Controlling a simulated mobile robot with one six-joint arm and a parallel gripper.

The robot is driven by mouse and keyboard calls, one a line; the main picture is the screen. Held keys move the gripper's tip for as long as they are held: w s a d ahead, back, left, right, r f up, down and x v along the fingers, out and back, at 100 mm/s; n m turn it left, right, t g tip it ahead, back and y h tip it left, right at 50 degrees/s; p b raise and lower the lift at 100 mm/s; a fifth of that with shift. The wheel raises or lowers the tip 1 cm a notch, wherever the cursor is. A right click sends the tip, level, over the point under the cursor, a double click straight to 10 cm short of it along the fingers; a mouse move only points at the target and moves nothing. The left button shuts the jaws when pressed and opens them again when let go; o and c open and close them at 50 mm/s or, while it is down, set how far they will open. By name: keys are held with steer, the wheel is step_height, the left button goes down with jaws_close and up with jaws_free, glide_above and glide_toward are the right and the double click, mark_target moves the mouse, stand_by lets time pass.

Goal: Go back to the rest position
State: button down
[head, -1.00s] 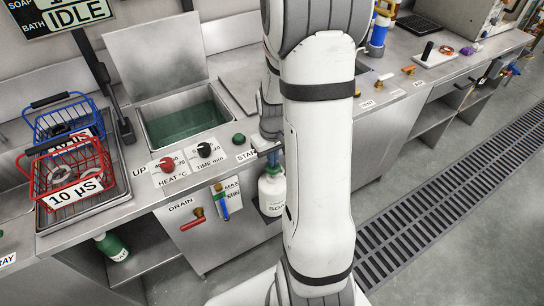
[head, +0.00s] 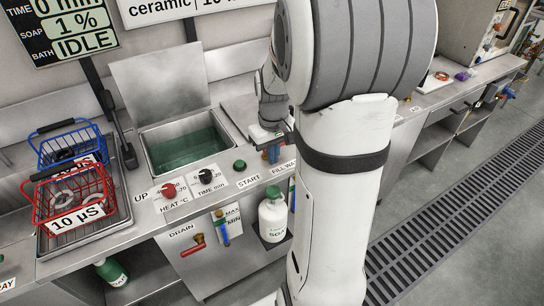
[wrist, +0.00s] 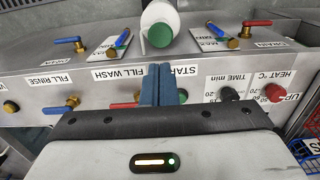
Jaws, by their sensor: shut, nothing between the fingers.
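My gripper is shut and empty. In the wrist view its two blue fingers (wrist: 157,86) are pressed together, pointing at the bench front near the START label (wrist: 187,70). In the head view my arm fills the middle right, and the gripper (head: 272,152) shows only in part beside it, above the bench edge near the FILL WASH label. The fingertips touch nothing that I can make out. A white bottle with a green cap (wrist: 160,36) is beyond the fingers in the wrist view; it also shows below the bench edge in the head view (head: 272,217).
An open bath (head: 185,145) with green liquid is left of my arm. Blue (head: 70,143) and red (head: 72,190) wire baskets stand on a tray further left. Knobs and valves line the bench front. A floor grate (head: 450,205) runs along the right; the floor there is clear.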

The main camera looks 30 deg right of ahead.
stand_by(0.8)
steer(key=s+a+r+t, duration=0.2)
steer(key=s+a+r, duration=0.5)
steer(key=s+a, duration=0.5)
steer(key=shift+s+a+r+t, duration=0.2)
steer(key=shift+s+t, duration=0.1)
steer(key=shift+s, duration=0.1)
steer(key=shift+d, duration=0.15)
steer(key=w+d+f+g+p, duration=0.1)
steer(key=w+d+f, duration=0.4)
steer(key=w+d, duration=0.6)
steer(key=shift+w+d+g, duration=0.4)
steer(key=shift+w+g, duration=0.4)
